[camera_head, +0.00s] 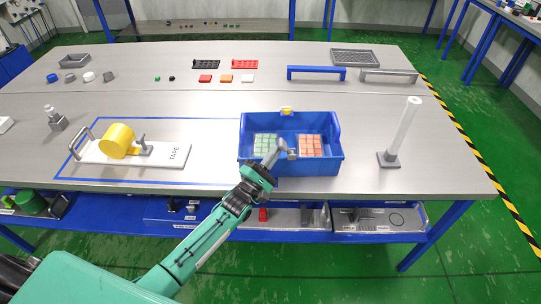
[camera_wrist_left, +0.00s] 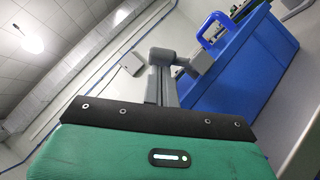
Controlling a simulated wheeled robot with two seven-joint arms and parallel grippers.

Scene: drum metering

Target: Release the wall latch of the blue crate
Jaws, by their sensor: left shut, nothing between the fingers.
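The blue crate (camera_head: 322,168) stands near the front of the table; its blue side also fills the right of the left wrist view (camera_wrist_left: 240,75). A yellow latch piece (camera_head: 286,111) sits on the middle of its far wall. My left gripper (camera_head: 284,148) is shut and empty, over the front wall near its middle. Its grey fingers also show in the left wrist view (camera_wrist_left: 180,58), close beside the crate. Whether they touch the crate I cannot tell. The gripper hides part of the front wall and the crate's middle. My right gripper is not in view.
Green blocks (camera_head: 265,143) and red-orange blocks (camera_head: 311,146) lie in the crate. A white post (camera_head: 405,125) on a grey base stands to its right. A white tape board (camera_head: 170,157) with a yellow roll (camera_head: 117,141) lies to the left.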

